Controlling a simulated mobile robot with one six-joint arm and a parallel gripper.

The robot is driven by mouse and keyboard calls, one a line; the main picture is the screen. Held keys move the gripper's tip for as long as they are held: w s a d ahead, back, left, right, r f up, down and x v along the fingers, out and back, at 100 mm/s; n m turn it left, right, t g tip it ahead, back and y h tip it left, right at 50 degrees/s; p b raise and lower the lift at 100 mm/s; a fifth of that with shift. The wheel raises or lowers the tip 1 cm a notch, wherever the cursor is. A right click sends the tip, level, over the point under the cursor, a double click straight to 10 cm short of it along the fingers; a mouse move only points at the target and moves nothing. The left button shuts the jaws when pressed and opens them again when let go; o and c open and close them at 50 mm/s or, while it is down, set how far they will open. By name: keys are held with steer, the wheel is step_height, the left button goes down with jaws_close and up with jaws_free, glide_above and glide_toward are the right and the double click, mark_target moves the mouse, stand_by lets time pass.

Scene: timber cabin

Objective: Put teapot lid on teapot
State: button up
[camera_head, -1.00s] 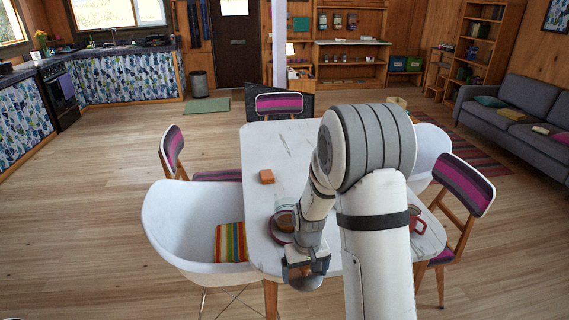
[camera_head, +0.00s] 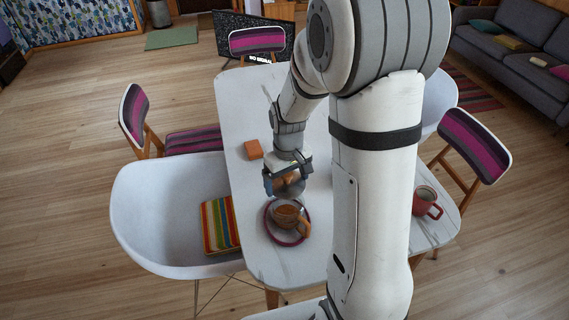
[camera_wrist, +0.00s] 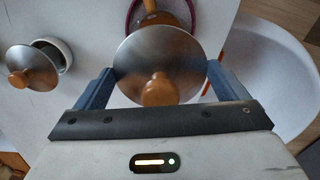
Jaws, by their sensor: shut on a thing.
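My gripper (camera_wrist: 160,85) is shut on a round metal lid (camera_wrist: 170,52) with a wooden knob, held between its two blue fingers. In the head view my gripper (camera_head: 286,183) is over the table, just beyond a brown handled vessel (camera_head: 287,213) on a magenta-rimmed saucer (camera_head: 271,232). The vessel also shows at the top of the wrist view (camera_wrist: 176,9), partly hidden by the lid. A white round pot (camera_wrist: 65,52) stands at the left, with a second, smaller knobbed metal lid (camera_wrist: 30,62) lying askew over it. I cannot tell which vessel is the teapot.
The white table (camera_head: 240,101) also holds an orange block (camera_head: 253,149) and a red mug (camera_head: 427,201). A white armchair (camera_head: 150,205) with a striped cushion (camera_head: 219,224) stands at the left. Striped chairs stand around the table. My arm hides much of the tabletop.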

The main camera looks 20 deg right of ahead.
steer(key=shift+f+b, duration=2.3)
steer(key=shift+f, duration=0.9)
steer(key=shift+s, duration=0.1)
steer(key=shift+f+b, duration=0.6)
steer(key=shift+b, duration=0.05)
steer(key=o, duration=0.7)
steer(key=shift+c, duration=0.2)
step_height(320, 180, up, 7)
steer(key=shift+r, duration=0.4)
